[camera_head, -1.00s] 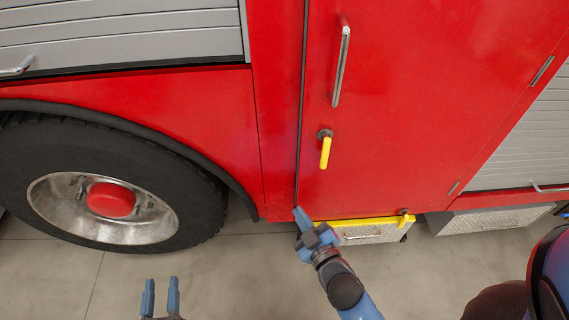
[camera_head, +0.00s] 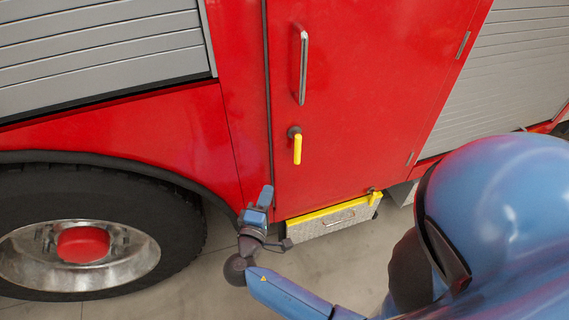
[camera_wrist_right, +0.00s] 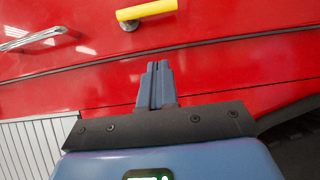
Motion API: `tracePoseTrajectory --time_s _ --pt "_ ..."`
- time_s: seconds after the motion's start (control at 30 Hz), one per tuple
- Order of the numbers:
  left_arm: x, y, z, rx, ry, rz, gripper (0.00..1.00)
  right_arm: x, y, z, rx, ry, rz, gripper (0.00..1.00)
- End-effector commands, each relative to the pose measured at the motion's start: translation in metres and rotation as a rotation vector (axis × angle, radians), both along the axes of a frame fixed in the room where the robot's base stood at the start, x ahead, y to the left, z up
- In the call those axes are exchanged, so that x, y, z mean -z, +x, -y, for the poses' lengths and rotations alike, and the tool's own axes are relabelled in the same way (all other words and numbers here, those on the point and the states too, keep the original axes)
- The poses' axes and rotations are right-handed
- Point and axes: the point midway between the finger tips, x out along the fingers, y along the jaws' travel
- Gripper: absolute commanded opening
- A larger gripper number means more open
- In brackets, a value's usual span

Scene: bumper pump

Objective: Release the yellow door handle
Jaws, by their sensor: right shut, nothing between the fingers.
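The yellow door handle (camera_head: 297,149) hangs down from a dark pivot on the red door (camera_head: 350,110) in the head view. In the right wrist view the yellow handle (camera_wrist_right: 146,10) lies near the top edge, beyond my fingertips. My right gripper (camera_head: 266,194) is shut and empty, below and left of the handle, apart from it. Its shut blue fingers also show in the right wrist view (camera_wrist_right: 157,72), pointing towards the red panel. My left gripper is not in view.
A long silver grab bar (camera_head: 301,65) is above the yellow handle. A yellow-edged metal step (camera_head: 330,219) is below the door. A large wheel (camera_head: 180,250) is at lower left. Grey roller shutters (camera_head: 100,45) flank the red bodywork.

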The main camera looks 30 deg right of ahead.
Motion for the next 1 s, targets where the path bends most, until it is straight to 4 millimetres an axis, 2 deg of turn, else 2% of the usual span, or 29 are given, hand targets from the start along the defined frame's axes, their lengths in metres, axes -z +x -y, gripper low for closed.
tracePoseTrajectory --time_s 0.57,0.77,1.0 --pt "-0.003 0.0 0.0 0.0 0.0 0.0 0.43 0.0 0.003 0.007 0.01 0.0 -0.004 0.0" --pt "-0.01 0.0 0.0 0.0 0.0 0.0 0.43 -0.002 0.019 0.025 0.013 0.002 -0.004 0.0" --pt "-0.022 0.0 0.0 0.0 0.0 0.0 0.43 -0.002 0.049 0.058 0.015 0.002 -0.004 0.0"
